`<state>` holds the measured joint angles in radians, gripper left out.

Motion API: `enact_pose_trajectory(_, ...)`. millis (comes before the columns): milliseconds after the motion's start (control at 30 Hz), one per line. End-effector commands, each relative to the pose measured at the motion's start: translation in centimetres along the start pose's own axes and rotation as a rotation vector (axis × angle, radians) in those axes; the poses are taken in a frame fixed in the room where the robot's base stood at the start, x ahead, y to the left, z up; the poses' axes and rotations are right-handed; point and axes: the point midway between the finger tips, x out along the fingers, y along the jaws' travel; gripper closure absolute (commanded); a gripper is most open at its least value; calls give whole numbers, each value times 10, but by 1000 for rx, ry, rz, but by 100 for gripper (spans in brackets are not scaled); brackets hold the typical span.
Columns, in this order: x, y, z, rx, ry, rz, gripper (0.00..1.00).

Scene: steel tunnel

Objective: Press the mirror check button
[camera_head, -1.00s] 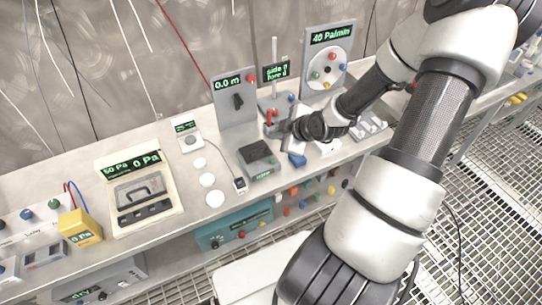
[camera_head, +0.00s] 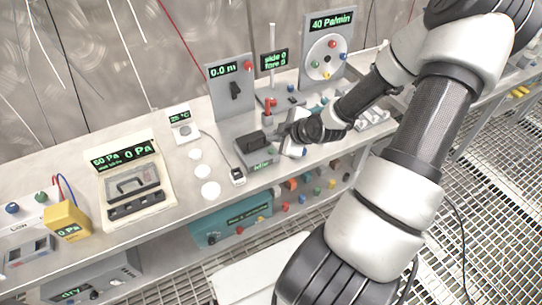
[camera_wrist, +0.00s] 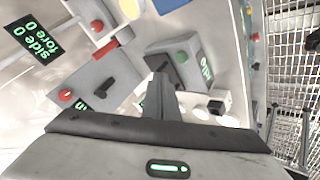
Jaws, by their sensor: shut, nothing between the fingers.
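No label reading mirror check is legible in either view. A grey box (camera_head: 262,156) with a dark upper part and a small green display stands on the bench in the head view. My gripper (camera_head: 279,136) is shut and empty, just right of the grey box. In the wrist view its closed fingertips (camera_wrist: 160,80) overlap the lower edge of the box; I cannot tell whether they touch it.
A grey panel (camera_head: 223,93) with a dark switch and red button stands behind. A dial panel (camera_head: 309,45) stands further right. A red upright part (camera_head: 267,106) is close to my gripper. White discs (camera_head: 210,190) and a small cabled device (camera_head: 237,176) lie left. Metal grating is in front.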

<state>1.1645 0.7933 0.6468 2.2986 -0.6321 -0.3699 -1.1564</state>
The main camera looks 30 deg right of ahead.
Motion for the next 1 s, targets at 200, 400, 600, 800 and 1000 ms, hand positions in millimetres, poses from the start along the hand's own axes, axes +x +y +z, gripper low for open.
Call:
enact_pose_trajectory(200,17,-12,12,-2,1,1,100)
enact_pose_trajectory(400,17,-12,12,-1,0,1,100)
enact_pose_trajectory(600,17,-12,12,-1,0,0,100)
enact_pose_trajectory(800,17,-12,12,-1,0,0,100)
enact_pose_trajectory(1000,17,-12,12,-1,0,0,100)
